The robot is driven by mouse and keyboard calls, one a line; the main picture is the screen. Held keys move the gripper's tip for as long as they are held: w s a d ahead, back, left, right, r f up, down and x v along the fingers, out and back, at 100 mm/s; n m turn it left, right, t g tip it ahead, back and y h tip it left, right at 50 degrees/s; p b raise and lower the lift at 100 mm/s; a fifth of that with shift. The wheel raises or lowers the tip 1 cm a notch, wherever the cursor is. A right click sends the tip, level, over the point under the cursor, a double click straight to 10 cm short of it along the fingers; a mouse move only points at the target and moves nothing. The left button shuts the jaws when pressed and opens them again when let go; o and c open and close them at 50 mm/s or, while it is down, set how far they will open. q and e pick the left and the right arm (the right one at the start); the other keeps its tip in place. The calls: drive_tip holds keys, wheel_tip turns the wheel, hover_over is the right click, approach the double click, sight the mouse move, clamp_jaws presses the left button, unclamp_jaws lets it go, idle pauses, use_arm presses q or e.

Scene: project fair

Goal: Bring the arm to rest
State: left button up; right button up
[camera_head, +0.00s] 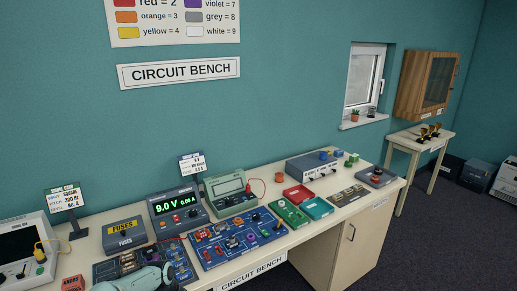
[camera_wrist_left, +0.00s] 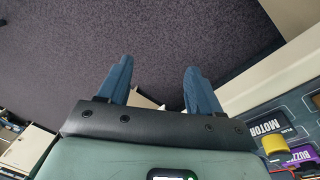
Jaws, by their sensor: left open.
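My left gripper (camera_wrist_left: 157,70) shows in the left wrist view with its two blue fingers apart and nothing between them. Beyond the fingers is dark speckled carpet. The edge of the circuit bench and part of a board with a "MOTOR" label (camera_wrist_left: 265,128) lie to the right of the gripper. In the head view a pale green part of my left arm shows at the bottom edge, over the front of the circuit bench (camera_head: 335,218). The left fingers are hidden there. My right arm and gripper are in neither view.
On the bench stand a power supply (camera_head: 179,209) reading 9.0 V, a yellow-topped fuses box (camera_head: 124,232), a blue component board (camera_head: 235,238), a green meter (camera_head: 229,191), and red (camera_head: 299,196) and green trays. A small side table (camera_head: 420,140) stands at the right. Carpet is clear before it.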

use_arm(q)
drive_tip(key=s+d+f+n+h, duration=0.1)
drive_tip(key=s+d+f+n, duration=0.15)
drive_tip(key=s+f, duration=0.45)
drive_tip(key=s+d+f+n+h, duration=0.1)
drive_tip(key=s+d+f+n, duration=0.1)
drive_tip(key=s+d+f, duration=0.5)
drive_tip(key=s+f+n, duration=0.3)
drive_tip(key=s, duration=0.5)
drive_tip(key=s+d+f+n, duration=0.1)
drive_tip(key=s+f+n, duration=0.2)
drive_tip(key=s, duration=0.5)
drive_tip(key=shift+d+f, duration=0.25)
drive_tip(key=shift+f, duration=0.2)
